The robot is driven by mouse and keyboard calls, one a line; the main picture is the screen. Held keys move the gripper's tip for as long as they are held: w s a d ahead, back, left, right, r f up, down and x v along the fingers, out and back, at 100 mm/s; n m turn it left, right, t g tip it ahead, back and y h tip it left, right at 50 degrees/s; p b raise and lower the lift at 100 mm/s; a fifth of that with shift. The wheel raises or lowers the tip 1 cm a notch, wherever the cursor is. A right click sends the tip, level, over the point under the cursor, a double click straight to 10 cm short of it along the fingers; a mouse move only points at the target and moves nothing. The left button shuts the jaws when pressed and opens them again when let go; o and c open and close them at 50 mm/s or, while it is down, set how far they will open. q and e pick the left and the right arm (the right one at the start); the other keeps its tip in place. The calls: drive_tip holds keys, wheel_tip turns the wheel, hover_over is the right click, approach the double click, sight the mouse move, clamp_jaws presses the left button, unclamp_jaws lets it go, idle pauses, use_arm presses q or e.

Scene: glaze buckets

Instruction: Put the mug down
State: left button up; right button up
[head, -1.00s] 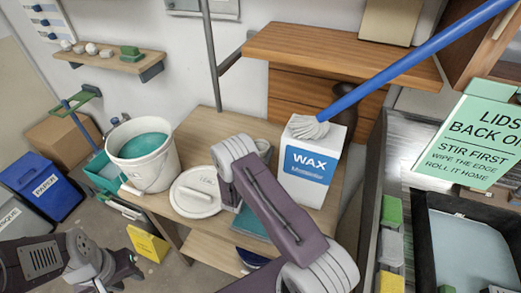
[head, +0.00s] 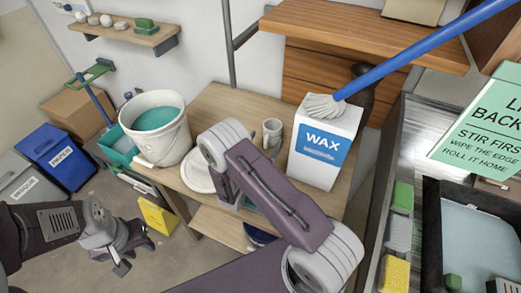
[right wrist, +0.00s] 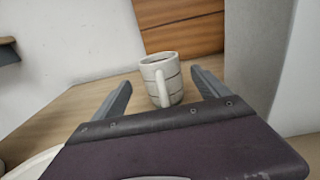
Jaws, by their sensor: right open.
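A pale mug (head: 272,132) with dark bands stands upright on the wooden table (head: 225,100), left of the wax box. In the right wrist view the mug (right wrist: 162,82) stands on the table top, its handle towards me. My right gripper (right wrist: 161,79) is open, its fingers spread to either side of the mug in that view. Whether they touch the mug cannot be told, but gaps show beside it.
A white wax box (head: 318,165) with a mop head on it stands right of the mug. A white bucket (head: 155,130) and a round lid (head: 195,173) are to the left on the table. A black tray (head: 480,240) is at far right.

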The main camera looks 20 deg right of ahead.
drive_tip(key=shift+v, duration=2.3)
drive_tip(key=shift+f, duration=0.1)
